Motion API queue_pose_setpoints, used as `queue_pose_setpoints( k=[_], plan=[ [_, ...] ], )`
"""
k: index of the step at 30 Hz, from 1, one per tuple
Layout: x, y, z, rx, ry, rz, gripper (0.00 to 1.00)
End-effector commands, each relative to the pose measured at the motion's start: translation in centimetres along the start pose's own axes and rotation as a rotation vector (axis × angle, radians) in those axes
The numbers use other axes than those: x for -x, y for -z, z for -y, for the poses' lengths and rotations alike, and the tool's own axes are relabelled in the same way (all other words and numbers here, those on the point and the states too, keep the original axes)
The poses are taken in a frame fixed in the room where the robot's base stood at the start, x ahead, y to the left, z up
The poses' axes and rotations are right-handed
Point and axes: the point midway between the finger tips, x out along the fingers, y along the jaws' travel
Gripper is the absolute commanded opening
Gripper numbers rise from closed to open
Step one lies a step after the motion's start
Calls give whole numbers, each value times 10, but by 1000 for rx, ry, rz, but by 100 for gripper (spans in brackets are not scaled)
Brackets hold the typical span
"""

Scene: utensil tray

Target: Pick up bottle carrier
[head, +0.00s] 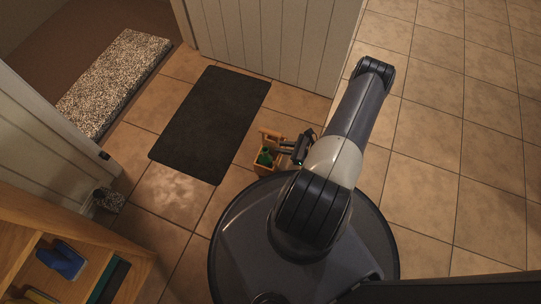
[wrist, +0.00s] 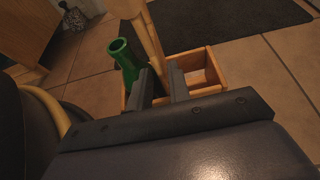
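The bottle carrier (head: 263,170) is a small open wooden box with a raised handle, on the tiled floor beside my base in the head view. In the wrist view the carrier (wrist: 205,68) has an empty compartment on the right. A green bottle (wrist: 124,58) stands in its left part, and also shows in the head view (head: 264,158). My gripper (wrist: 160,76) has its two dark fingers either side of the pale wooden handle (wrist: 152,38). I cannot tell whether they press on it. My gripper (head: 299,152) is right of the carrier in the head view.
A dark mat (head: 211,122) lies just beyond the carrier, with a speckled rug (head: 114,82) past the doorway. A wooden shelf (head: 75,236) stands at lower left. A panelled door (head: 272,42) is at the back. Open tiles lie to the right.

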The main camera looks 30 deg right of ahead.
Motion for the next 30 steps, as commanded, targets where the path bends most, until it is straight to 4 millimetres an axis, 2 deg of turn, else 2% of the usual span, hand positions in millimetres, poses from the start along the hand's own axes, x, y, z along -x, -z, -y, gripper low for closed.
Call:
queue_pose_setpoints(
  k=[3, 8, 15, 22, 30],
  plan=[
    [-19, 2, -1, 1, -4, 0, 18],
    [-31, 0, 0, 1, -2, 0, 18],
    [-32, -1, 0, 0, 0, 0, 18],
    [-32, -1, 0, 0, 0, 0, 1],
    [-32, -1, 0, 0, -1, 0, 0]
  ],
)
